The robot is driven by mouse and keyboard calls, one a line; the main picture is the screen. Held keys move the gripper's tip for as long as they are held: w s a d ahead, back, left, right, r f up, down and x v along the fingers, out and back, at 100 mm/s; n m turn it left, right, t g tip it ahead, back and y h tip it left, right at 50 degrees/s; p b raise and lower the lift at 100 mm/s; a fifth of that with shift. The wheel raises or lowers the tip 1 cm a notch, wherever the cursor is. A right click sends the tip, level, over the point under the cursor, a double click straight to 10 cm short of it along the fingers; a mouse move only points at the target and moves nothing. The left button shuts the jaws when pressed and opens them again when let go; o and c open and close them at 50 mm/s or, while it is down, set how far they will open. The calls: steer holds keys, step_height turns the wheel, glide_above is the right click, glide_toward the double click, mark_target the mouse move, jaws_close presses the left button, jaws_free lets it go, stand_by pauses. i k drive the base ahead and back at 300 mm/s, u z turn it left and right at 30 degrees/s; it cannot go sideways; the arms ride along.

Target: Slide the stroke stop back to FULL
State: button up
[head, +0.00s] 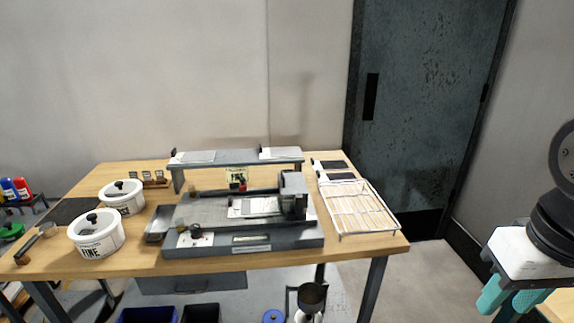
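A grey press-like machine (212,212) stands on the wooden table, with a dark carriage block (293,196) at its right end. I cannot tell for sure which part is the stroke stop. A small dark knob (196,231) sits by a pale plate at the machine's front left, and a small red part (242,184) shows behind the bed. No FULL mark is readable from here. My gripper (504,304) is at the lower right, well away from the machine. Its teal fingers point down, look apart and hold nothing.
The table (345,250) also bears two white lidded tubs (96,240) at left, a wire rack (361,212) at right and a raised grey shelf (235,157) behind the machine. Bins and a dark pot stand below. Floor between table and gripper is clear.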

mark_target(243, 187)
steer(key=z, duration=0.2)
steer(key=i, duration=0.65)
steer(key=u, duration=0.65)
steer(key=i, duration=0.55)
steer(key=u, duration=0.6)
